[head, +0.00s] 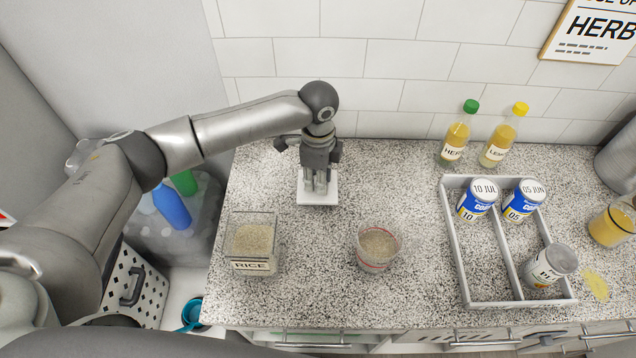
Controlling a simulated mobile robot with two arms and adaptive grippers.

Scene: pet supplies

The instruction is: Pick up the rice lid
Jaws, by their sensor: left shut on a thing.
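The rice lid (317,197) is a white square piece at the back of the speckled counter, to the left of the middle. My left gripper (317,182) points down over it with its fingers shut on the lid's middle. Whether the lid touches the counter or is slightly raised is hard to tell. The clear rice container (253,262), labelled RICE, stands open in front and to the left, with grain inside. My right gripper is not in view.
A grey divided tray (486,268) with several cans is at the right. Two oil bottles (456,135) (502,138) stand by the tiled wall. A yellow spill (595,284) lies far right.

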